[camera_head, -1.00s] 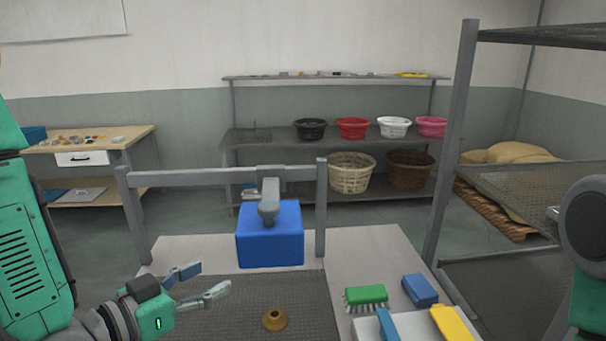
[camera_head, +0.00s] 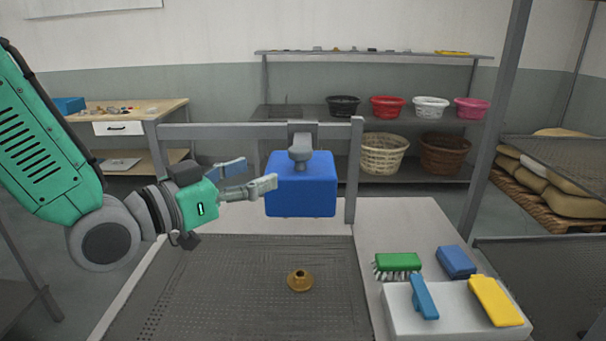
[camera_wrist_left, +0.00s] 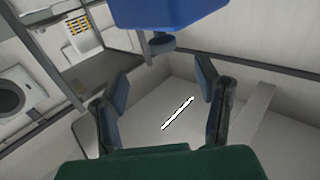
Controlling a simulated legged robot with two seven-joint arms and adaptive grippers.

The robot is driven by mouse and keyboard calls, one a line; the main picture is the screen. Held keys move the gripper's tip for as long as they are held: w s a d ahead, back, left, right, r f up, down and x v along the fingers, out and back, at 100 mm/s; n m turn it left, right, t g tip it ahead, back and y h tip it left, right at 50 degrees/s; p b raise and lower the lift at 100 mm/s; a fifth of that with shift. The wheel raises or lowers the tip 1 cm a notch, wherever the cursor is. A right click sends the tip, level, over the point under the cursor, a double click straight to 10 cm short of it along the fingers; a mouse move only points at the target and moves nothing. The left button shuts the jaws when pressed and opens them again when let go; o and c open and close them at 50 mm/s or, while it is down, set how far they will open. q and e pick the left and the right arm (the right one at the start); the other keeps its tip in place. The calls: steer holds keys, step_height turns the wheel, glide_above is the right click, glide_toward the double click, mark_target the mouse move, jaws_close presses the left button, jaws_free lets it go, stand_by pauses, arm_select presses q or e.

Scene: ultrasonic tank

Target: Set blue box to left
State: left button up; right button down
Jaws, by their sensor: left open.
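The blue box (camera_head: 301,186) is at the back of the worktable, under a grey fitting on the grey rail. My left gripper (camera_head: 262,173) is open just left of the box, its fingers pointing right toward the box's left side. I cannot tell from the head view whether a fingertip touches it. In the left wrist view the box (camera_wrist_left: 170,12) is at the top edge, beyond the open, empty fingers (camera_wrist_left: 158,88). My right gripper is not in view.
A brown round piece (camera_head: 300,280) sits on the perforated mat (camera_head: 220,290). At right are a green brush (camera_head: 398,262), a blue block (camera_head: 456,262) and a white tray (camera_head: 415,322) holding blue and yellow items. Grey posts (camera_head: 353,170) frame the rail. The mat's left half is clear.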

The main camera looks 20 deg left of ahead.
mark_target(296, 161)
arm_select(q)
steer(key=p+x, duration=0.1)
steer(key=x, duration=0.9)
steer(key=shift+a, duration=0.2)
steer(key=shift+w+d, duration=0.4)
steer(key=shift+w, duration=0.1)
steer(key=shift+a, duration=0.15)
steer(key=c, duration=0.4)
jaws_close()
steer(key=shift+a+p, duration=0.1)
steer(key=shift+p, duration=0.2)
